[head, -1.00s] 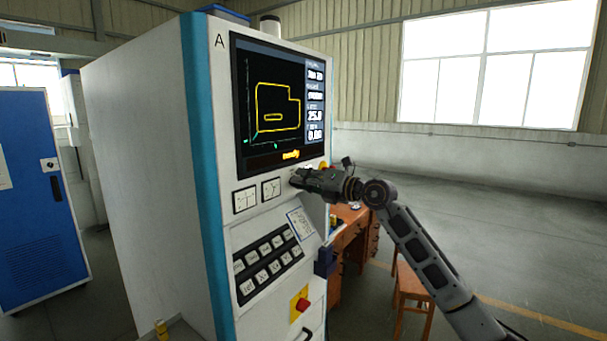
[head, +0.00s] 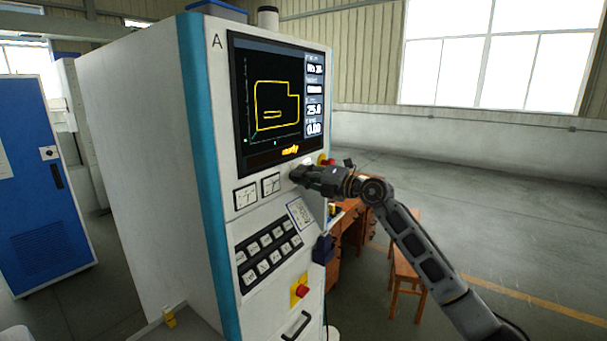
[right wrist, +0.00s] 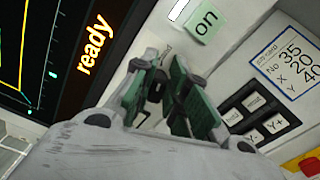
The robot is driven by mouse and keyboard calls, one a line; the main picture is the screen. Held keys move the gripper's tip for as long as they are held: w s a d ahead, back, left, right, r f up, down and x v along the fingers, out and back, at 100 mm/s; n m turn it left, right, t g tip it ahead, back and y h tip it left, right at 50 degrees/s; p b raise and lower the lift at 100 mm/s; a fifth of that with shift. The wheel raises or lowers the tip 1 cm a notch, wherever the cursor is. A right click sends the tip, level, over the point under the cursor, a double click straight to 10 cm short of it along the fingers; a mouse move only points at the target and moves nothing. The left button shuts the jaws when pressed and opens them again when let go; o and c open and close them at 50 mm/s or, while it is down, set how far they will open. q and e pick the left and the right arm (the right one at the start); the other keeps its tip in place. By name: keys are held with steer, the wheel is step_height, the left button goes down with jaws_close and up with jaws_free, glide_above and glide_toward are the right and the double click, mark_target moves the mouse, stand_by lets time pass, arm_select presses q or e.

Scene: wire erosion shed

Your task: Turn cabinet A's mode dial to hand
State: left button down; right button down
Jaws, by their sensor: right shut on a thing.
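Cabinet A (head: 150,170) is a tall white cabinet with a teal edge, and the letter A shows at its top front. My right gripper (head: 298,174) is up against its front panel, just below the screen (head: 278,105) and right of two small meters. The gripper's dark fingers (right wrist: 168,95) also show in the right wrist view, closed in on the panel. They are shut on the mode dial, which the fingers hide almost fully, so its pointer and setting cannot be read. My left gripper is out of view.
Below are a button pad (head: 268,255), a red knob on a yellow plate (head: 299,290) and a handle (head: 297,325). A wooden desk (head: 355,240) and stool (head: 405,265) stand behind my right arm.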

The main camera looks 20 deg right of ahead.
steer(key=c, duration=1.4)
jaws_free()
steer(key=shift+v, duration=6)
steer(key=shift+n, duration=0.3)
